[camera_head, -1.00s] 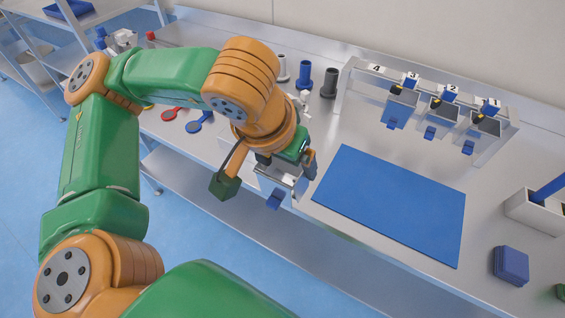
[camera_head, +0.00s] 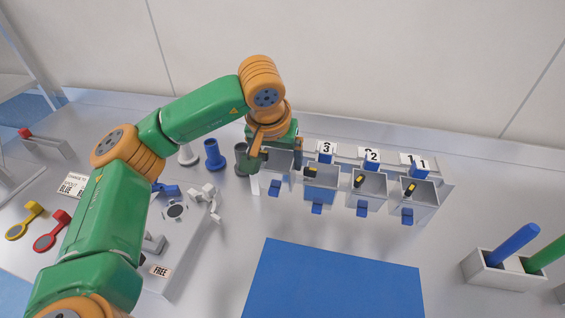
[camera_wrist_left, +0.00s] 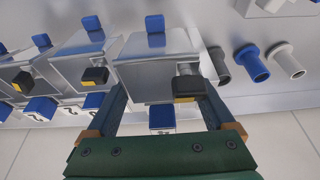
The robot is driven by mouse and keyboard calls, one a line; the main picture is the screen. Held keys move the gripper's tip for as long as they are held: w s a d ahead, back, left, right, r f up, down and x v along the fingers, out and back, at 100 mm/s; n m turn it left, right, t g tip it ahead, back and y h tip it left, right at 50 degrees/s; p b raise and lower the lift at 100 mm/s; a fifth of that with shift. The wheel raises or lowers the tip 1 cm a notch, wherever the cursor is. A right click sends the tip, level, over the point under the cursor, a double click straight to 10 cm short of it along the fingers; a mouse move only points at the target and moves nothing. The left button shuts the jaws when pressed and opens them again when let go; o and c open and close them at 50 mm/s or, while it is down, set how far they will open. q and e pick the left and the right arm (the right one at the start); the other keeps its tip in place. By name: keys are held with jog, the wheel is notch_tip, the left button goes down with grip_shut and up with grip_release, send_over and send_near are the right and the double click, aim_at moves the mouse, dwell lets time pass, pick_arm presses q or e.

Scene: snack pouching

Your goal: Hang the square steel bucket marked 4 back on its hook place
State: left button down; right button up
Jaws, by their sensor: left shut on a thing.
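The square steel bucket (camera_head: 281,161) is at the left end of the hook rack, partly covered by my left gripper (camera_head: 270,152). Its blue front tab (camera_head: 275,188) shows below it. The number 4 is not visible now. In the left wrist view the steel bucket (camera_wrist_left: 150,68) sits between the two fingers of my left gripper (camera_wrist_left: 162,105), which is shut on it. The rack (camera_head: 445,186) shows labels 3, 2 and 1. Whether the bucket rests on its hook is hidden by the gripper. My right gripper is not in view.
Buckets at place 3 (camera_head: 320,177), place 2 (camera_head: 368,187) and place 1 (camera_head: 416,196) hang close by on the right. Blue (camera_head: 214,155) and grey (camera_head: 242,158) cylinders stand close on the left. A blue mat (camera_head: 335,283) lies in front; bare counter separates it from the rack.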

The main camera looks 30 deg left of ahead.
aim_at(278, 164)
pick_arm(q)
jog(key=shift+s+r, duration=0.2)
jog(key=shift+s, duration=0.25)
jog(key=shift+s+r, duration=0.2)
jog(key=shift+s, duration=0.25)
jog(key=shift+w+a+f+p, duration=0.1)
jog(key=shift+w+f+p, duration=0.05)
jog(key=shift+w, duration=0.3)
jog(key=shift+w+a+f+p, duration=0.1)
jog(key=shift+w+f+p, duration=0.05)
jog(key=shift+w, duration=0.25)
jog(key=shift+w+a+f+p, duration=0.1)
jog(key=shift+w+p, duration=0.1)
jog(key=shift+w, duration=0.15)
jog(key=shift+w+a+f+p, duration=0.1)
jog(key=shift+w+p, duration=0.05)
jog(key=shift+w, duration=0.2)
jog(key=shift+f+b, duration=1)
jog(key=shift+f, duration=0.35)
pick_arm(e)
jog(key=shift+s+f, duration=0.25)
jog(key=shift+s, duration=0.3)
pick_arm(q)
jog(key=shift+f, duration=0.2)
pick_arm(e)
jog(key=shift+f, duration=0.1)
